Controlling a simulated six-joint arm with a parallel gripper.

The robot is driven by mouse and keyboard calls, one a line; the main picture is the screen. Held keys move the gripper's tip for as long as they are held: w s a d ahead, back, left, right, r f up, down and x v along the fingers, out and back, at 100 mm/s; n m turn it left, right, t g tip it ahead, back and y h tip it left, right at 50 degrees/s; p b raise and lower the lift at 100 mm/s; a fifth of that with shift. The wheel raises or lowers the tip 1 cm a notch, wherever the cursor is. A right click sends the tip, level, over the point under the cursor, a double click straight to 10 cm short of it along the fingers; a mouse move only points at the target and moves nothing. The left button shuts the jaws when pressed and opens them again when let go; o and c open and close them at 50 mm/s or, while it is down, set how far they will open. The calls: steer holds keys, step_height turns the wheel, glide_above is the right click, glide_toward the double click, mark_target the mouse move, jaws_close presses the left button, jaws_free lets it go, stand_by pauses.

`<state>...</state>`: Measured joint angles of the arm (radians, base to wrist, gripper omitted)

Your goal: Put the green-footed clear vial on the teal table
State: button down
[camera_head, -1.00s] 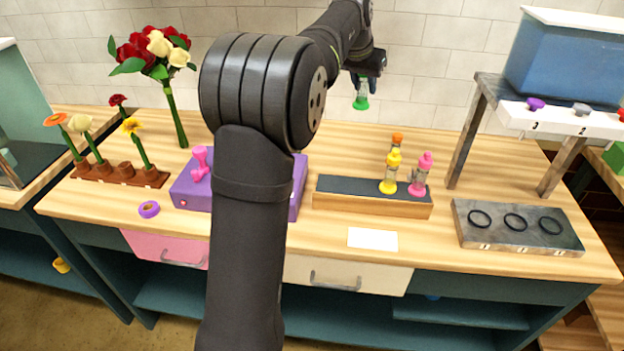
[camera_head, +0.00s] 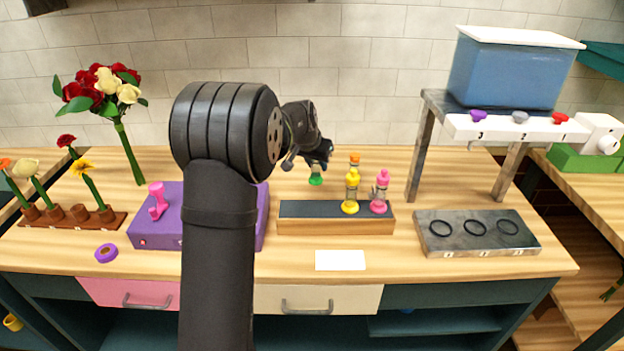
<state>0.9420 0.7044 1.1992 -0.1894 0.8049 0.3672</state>
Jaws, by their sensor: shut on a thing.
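The green-footed clear vial (camera_head: 316,179) is upright behind the dark-topped wooden rack, and mostly its green foot shows. My gripper (camera_head: 319,160) is shut on its upper part, which the fingers hide. I cannot tell whether the foot touches the wood or hangs just above it. The wooden-topped workbench (camera_head: 290,263) has teal cabinet parts (camera_head: 430,327) below. No table with a teal top is plain to see; a teal surface (camera_head: 603,54) shows at the upper right edge.
A white card (camera_head: 340,260) lies in front.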

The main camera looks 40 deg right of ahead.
mark_target(316, 176)
steer(key=shift+f, duration=2.4)
steer(key=c, duration=1.1)
jaws_free()
steer(key=shift+f, duration=0.15)
steer(key=v, duration=1.2)
